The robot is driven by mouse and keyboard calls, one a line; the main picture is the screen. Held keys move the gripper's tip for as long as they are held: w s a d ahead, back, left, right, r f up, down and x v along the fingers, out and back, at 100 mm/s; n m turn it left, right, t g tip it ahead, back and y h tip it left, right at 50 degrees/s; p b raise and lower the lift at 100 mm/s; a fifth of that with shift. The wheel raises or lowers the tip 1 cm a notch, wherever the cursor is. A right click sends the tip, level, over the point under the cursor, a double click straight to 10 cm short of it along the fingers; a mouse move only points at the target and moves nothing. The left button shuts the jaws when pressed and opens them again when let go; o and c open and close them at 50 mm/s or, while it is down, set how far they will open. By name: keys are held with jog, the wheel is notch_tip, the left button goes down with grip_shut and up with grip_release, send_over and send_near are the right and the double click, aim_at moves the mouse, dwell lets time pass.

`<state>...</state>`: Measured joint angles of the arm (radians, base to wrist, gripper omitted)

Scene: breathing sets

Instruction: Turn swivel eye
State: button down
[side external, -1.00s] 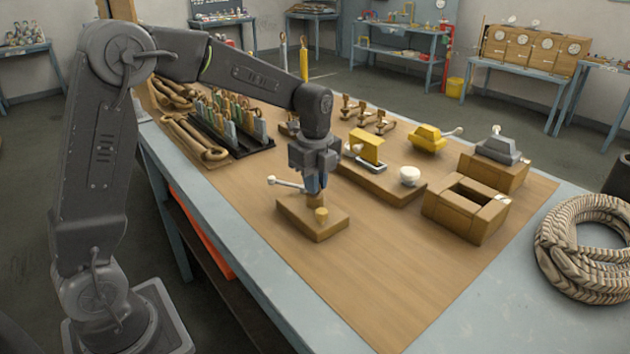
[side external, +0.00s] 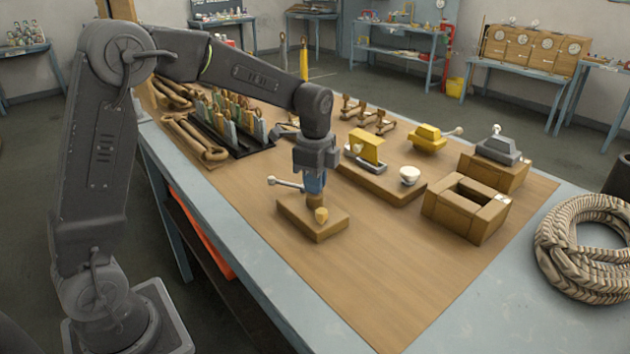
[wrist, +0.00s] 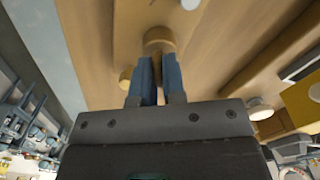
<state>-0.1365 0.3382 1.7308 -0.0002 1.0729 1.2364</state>
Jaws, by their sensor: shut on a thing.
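A flat wooden block (side external: 333,230) lies on the mat below my gripper. A round wooden post (side external: 314,201), which I take to be the swivel eye, stands on it. In the wrist view its round end (wrist: 160,40) shows at the fingertips. My gripper (side external: 315,190) points down and is shut on this post; the blue fingers (wrist: 157,62) sit at either side, hiding part of it. A small yellowish peg (side external: 321,215) stands on the block in front of the post. A metal rod with a pale ball end (side external: 272,181) sticks out to the left.
A wooden base with a yellow piece (side external: 370,146) and a white knob (side external: 410,174) stands right of my gripper. An open wooden box (side external: 466,208) is farther right. A tool rack (side external: 225,125) is behind left. A rope coil (side external: 590,245) lies at right. The front mat is clear.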

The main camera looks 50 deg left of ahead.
jog(key=n, duration=0.6)
jog(key=shift+n, duration=0.3)
jog(key=n, duration=1.1)
jog(key=shift+r+n, duration=0.1)
jog(key=shift+n, duration=0.2)
jog(key=n, duration=1.2)
jog(key=shift+n, duration=0.4)
jog(key=n, duration=1.1)
jog(key=shift+n, duration=0.4)
jog(key=n, duration=0.4)
jog(key=shift+n, duration=0.4)
